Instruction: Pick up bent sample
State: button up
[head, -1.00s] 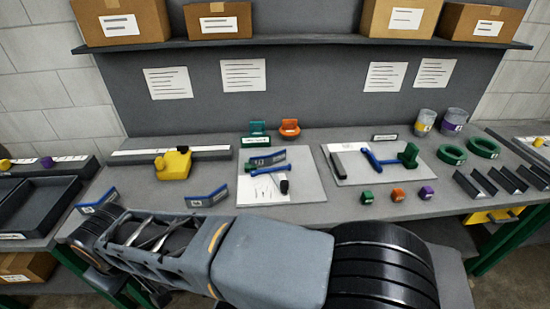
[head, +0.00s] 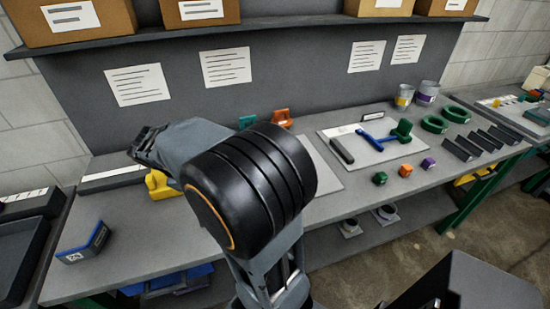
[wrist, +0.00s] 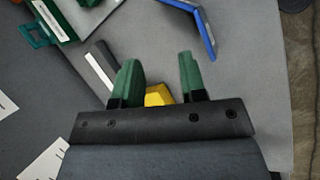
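A blue bent sample (head: 83,243) with a white label stands on the bench at the left in the head view. A blue bent piece (wrist: 197,24) lies at the top of the wrist view, ahead of the right finger and apart from it. My gripper (wrist: 158,80) is open, its two green fingers spread with nothing held. Beyond the gap between them is a yellow block (wrist: 158,95), which also shows in the head view (head: 160,186). In the head view my arm hides the middle of the bench, and my fingertips cannot be made out.
A long dark bar with a white strip (head: 112,178) lies beside the yellow block. To the right are a pale mat with tools (head: 345,159), small coloured cubes (head: 405,171), green rings (head: 435,124) and dark angle pieces (head: 483,139). A shelf with boxes (head: 200,12) hangs above.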

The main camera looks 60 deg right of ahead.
jog(key=w+d+f+n+g+h+b, duration=0.1)
jog(key=w+d+f+n+g+h, duration=0.2)
jog(key=d, duration=0.5)
jog(key=w+d+f+n+g+h, duration=0.2)
jog(key=w+d+f+n+h, duration=0.1)
jog(key=d, duration=0.5)
jog(key=shift+g, duration=0.3)
jog(key=x, duration=0.5)
jog(key=w+x, duration=0.1)
jog(key=x, duration=0.1)
jog(key=shift+s+d+r, duration=0.15)
jog(key=shift+d, duration=0.4)
jog(key=shift+p+x, duration=0.55)
jog(key=shift+x, duration=2.75)
jog(key=shift+d+r, duration=0.15)
grip_shut()
